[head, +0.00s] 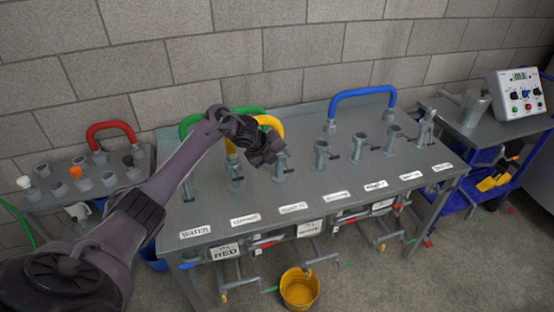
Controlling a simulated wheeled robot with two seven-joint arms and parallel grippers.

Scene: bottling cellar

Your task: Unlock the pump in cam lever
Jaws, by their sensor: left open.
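A grey steel bench (225,213) carries a row of upright pipe ports with small dark cam levers and white labels in front. I can read WATER (195,232) on the leftmost label; the others are too small to read surely, so I cannot tell which port is pump in. My left gripper (271,160) is open over the bench, close to the third port from the left (281,174). The gripper partly hides that port's top. I cannot tell whether it touches the lever. My right gripper is not in view.
Green (190,122), yellow (268,121) and blue (362,92) bent pipes rise at the bench's back. A side table with a red pipe (112,127) stands left. A control box (516,95) stands on a right-hand table. A yellow bucket (299,288) is on the floor.

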